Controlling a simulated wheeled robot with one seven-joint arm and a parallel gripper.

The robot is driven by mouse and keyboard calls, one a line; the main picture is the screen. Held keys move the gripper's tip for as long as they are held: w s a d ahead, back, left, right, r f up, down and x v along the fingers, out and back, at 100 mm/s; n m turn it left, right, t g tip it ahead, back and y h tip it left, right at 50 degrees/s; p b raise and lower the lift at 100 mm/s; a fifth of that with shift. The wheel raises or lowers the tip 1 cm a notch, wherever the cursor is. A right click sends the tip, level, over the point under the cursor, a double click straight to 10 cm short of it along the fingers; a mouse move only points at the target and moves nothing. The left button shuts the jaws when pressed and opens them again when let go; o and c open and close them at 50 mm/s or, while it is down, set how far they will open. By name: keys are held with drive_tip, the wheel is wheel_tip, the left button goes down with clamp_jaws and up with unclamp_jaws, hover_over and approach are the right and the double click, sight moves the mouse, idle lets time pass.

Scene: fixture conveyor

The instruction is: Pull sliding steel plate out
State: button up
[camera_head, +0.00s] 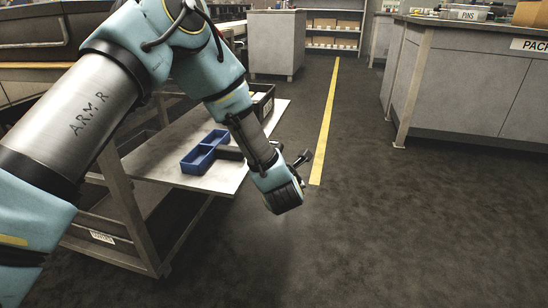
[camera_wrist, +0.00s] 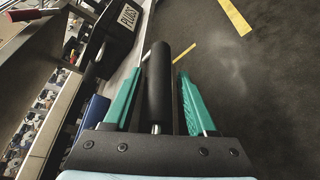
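The pale steel plate (camera_head: 170,163) is a flat grey surface on the cart in the head view, with its right edge over the floor. My gripper (camera_head: 299,162) is just beyond that edge, and its fingers are hard to make out there. In the wrist view my gripper (camera_wrist: 158,78) has its two teal fingers apart, with a black cylindrical handle (camera_wrist: 158,85) between them. A gap shows between the handle and the right finger. The left finger is close to the handle; I cannot tell whether they touch. The handle's join to the plate is unclear.
A blue divided bin (camera_head: 205,152) sits on the plate, and a black bin (camera_head: 263,104) stands at its far end. It shows a "PLUGS" label in the wrist view (camera_wrist: 128,17). A grey bench (camera_head: 470,90) stands at right. The floor (camera_head: 390,220) is clear.

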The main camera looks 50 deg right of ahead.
drive_tip(key=shift+o, duration=0.2)
drive_tip(key=shift+a+r, duration=0.1)
drive_tip(key=shift+s+a+r, duration=0.1)
drive_tip(key=shift+s+a, duration=0.1)
drive_tip(key=shift+s, duration=0.05)
drive_tip(key=p+v, duration=0.2)
drive_tip(key=v, duration=0.8)
